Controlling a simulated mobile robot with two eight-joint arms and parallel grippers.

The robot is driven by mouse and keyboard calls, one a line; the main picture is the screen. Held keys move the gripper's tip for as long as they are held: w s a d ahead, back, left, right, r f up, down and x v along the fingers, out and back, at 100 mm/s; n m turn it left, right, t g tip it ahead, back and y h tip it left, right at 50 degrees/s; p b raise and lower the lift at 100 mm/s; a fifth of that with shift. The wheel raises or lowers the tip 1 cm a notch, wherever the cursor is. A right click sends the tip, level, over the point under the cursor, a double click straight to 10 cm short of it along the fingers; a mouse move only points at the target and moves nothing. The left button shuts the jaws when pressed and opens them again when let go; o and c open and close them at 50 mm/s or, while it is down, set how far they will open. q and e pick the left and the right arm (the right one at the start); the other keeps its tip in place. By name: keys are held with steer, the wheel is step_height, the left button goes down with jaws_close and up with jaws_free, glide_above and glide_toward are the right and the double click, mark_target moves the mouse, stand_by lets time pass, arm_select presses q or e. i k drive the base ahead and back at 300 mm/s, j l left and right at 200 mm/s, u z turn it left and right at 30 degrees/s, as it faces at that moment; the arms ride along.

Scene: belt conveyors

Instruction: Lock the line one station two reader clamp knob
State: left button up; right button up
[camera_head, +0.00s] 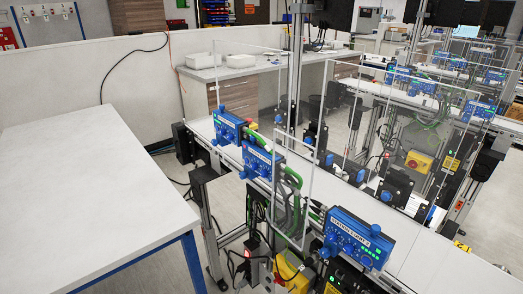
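A blue control unit (356,240) with a white label and green lights is mounted on the near conveyor, right of centre. The label is too small to read surely. Two similar blue units, one in the middle (262,163) and one further left (228,127), stand along the same line. Which knob is the station two reader clamp knob, and whether it is locked, I cannot tell. Neither of my grippers is in view.
A white table (85,190) with blue legs fills the left. Clear upright panels (300,190) stand along the near conveyor belt (420,262). Yellow boxes (291,273) and cables hang below it. A second line (440,100) runs behind. Grey floor shows between table and conveyor.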

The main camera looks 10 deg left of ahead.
mark_target(243, 175)
steer(key=i+j+u, duration=0.25)
steer(key=j, duration=0.35)
steer(key=i+j+u, duration=0.2)
steer(key=i+j, duration=0.25)
